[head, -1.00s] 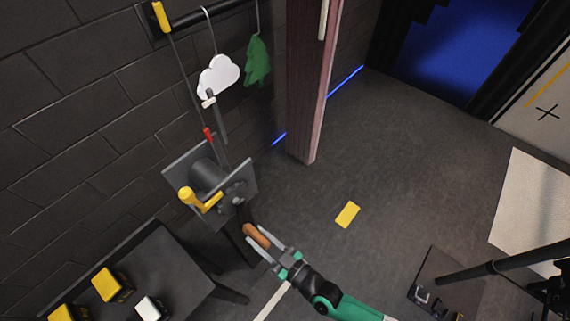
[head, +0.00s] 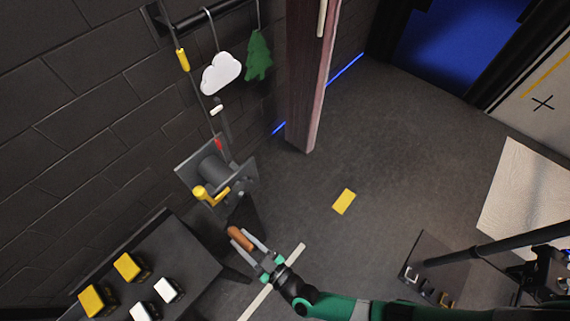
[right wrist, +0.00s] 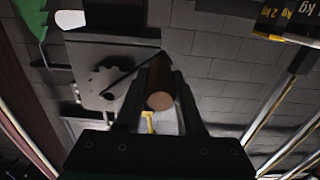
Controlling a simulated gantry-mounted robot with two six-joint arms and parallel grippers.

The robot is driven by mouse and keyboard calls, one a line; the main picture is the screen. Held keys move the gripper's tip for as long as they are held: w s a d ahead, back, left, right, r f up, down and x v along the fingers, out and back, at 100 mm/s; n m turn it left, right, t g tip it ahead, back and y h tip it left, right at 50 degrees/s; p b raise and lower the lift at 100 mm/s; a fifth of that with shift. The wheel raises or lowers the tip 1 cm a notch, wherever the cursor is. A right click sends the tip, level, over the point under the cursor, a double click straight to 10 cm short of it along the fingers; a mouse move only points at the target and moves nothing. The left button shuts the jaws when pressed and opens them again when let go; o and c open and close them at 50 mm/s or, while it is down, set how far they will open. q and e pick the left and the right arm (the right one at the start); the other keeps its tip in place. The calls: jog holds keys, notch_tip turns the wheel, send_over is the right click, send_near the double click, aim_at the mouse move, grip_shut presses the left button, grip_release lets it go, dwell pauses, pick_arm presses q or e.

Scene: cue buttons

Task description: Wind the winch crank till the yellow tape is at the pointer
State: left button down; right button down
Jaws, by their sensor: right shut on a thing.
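The winch (head: 213,168) is a grey bracket with a dark drum. A yellow knob-ended piece (head: 205,194) sticks out at its front. My right gripper (head: 255,250) is shut on the brown crank handle (head: 240,238), below the winch. The right wrist view shows the handle (right wrist: 160,88) end-on between my fingers. The yellow tape (head: 182,60) is on the line high above the winch, left of the white cloud. A white piece (head: 216,109) and a red piece (head: 218,143) are lower, above the drum. I cannot tell which is the pointer. My left gripper is out of view.
A dark table with yellow and white buttons (head: 128,267) stands lower left. A white cloud (head: 221,73) and green tree (head: 258,55) hang by the wall. A pinkish post (head: 306,90) stands behind. The floor around the yellow marker (head: 344,201) is clear.

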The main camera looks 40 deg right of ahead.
jog(key=shift+a+r, duration=0.1)
jog(key=r+p, duration=0.1)
jog(key=a+r+p, duration=0.1)
jog(key=r+p, duration=0.1)
jog(key=a+r+p, duration=0.1)
jog(key=shift+a+r+p, duration=0.15)
jog(key=shift+r+p, duration=0.25)
notch_tip(320, 180, up, 10)
jog(key=d+p, duration=0.2)
jog(key=p, duration=0.7)
jog(key=shift+w+d+f+p, duration=0.2)
jog(key=shift+d+p, duration=0.1)
jog(key=shift+d, duration=0.1)
jog(key=shift+s, duration=0.1)
